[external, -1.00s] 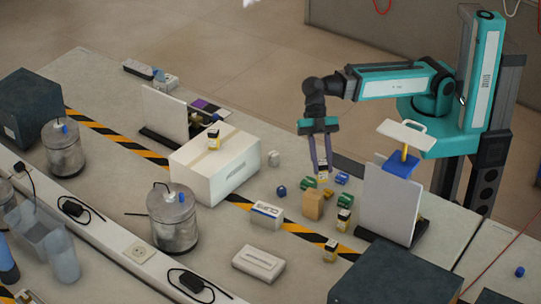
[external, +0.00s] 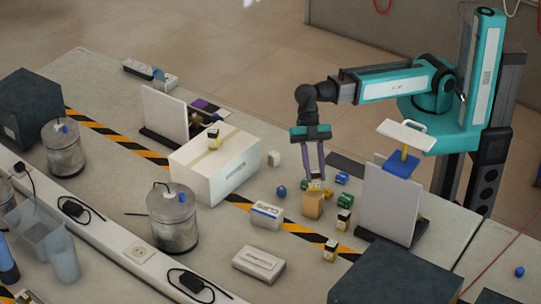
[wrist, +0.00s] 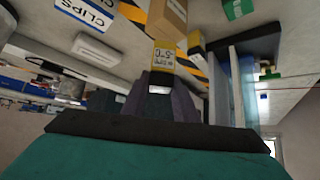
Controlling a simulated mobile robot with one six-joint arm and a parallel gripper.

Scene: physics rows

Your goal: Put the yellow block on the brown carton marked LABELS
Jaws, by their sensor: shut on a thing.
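My gripper (external: 314,181) points down and is shut on a small yellow block (external: 315,186) with a pale face. In the wrist view the yellow block (wrist: 163,52) sits between the fingertips (wrist: 163,72) with dark print on its face. The brown carton (external: 313,207) stands upright directly below the block in the external view. The block is at the carton's top; I cannot tell if they touch. The brown carton also shows in the wrist view (wrist: 170,14), partly cut off by the frame's top; its print is not readable.
A white CLIPS box (external: 266,215) stands left of the carton. A large white carton (external: 213,172) is further left. A blue piece (external: 281,191) lies close by.

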